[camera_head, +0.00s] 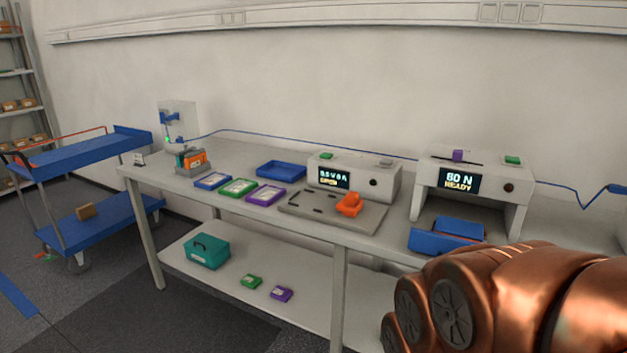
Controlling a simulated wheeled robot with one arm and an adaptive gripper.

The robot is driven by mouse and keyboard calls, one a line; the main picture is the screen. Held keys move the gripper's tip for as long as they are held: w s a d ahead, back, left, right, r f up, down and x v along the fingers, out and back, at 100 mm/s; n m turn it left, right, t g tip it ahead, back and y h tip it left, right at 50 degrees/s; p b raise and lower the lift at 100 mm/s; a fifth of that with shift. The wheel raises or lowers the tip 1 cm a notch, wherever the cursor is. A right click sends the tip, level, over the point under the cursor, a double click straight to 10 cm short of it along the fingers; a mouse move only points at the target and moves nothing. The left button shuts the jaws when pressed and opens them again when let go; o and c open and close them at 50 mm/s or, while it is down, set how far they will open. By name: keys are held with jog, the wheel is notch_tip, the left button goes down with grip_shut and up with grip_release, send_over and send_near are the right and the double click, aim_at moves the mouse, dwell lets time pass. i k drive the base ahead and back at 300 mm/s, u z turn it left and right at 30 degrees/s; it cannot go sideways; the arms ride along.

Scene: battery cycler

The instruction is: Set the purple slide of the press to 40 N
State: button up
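The press (472,180) stands at the right of the workbench, a grey housing on two legs. Its purple slide (457,155) stands up from a dark slot on the top, near the left part of that slot. Its display (459,180) shows what looks like "80 N" and "READY". A green button (512,160) sits on top at the right, and a dark round knob is on the front. A blue tray (446,236) lies under and in front of the press. My gripper is not in view; only my copper-coloured arm shows at the lower right, in front of the bench.
A second device with a display (336,176) stands left of the press, behind a grey plate with an orange clamp (349,204). Several coloured trays lie further left. A blue cart (82,155) stands at the far left. A teal box (206,251) sits on the lower shelf.

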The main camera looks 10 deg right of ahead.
aim_at(457, 155)
jog(key=z, duration=1)
